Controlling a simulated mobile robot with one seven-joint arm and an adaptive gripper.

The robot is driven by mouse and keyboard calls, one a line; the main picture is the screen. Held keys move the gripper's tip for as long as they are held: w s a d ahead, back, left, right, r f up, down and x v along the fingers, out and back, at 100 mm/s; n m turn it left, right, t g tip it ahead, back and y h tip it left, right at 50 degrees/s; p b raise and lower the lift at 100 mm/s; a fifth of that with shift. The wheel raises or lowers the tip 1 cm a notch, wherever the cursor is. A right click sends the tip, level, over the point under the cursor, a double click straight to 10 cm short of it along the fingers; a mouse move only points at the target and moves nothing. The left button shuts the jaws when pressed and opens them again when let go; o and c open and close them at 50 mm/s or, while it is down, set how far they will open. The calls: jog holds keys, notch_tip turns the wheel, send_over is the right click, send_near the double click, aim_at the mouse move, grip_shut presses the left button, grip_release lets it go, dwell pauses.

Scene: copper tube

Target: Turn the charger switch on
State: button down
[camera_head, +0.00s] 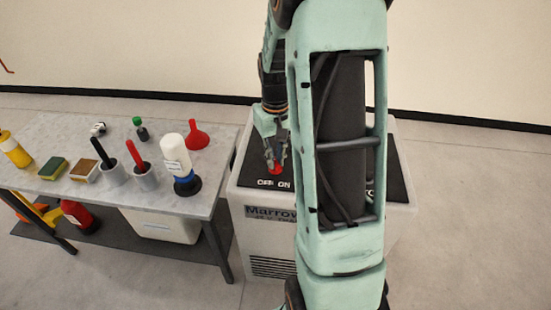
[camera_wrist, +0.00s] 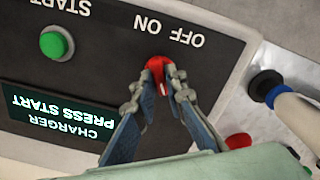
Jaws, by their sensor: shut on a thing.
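The charger (camera_head: 262,236) is a pale box with a dark top panel, standing right of the table in the head view. Its red switch knob (camera_wrist: 157,66) sits below the OFF and ON labels, which read upside down in the wrist view; the knob also shows in the head view (camera_head: 276,170). My gripper (camera_wrist: 160,78) is shut on the red knob, with one finger on each side. A white mark shows on the knob between the fingers. The wrist view also shows a green START button (camera_wrist: 54,44) and a lit display (camera_wrist: 55,115) reading "CHARGER PRESS START".
A grey table (camera_head: 60,140) stands left of the charger. On it are a white bottle (camera_head: 174,155) with a dark base, a red funnel (camera_head: 196,136), two cups with handled tools, sponges and a yellow bottle (camera_head: 14,150). My arm hides the charger's right part in the head view.

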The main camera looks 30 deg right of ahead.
aim_at(276, 161)
dwell(0.6)
jog(key=c, duration=2)
grip_release()
jog(key=shift+o, duration=0.2)
jog(key=shift+r, duration=0.15)
notch_tip(276, 161, up, 12)
jog(key=shift+w, duration=0.1)
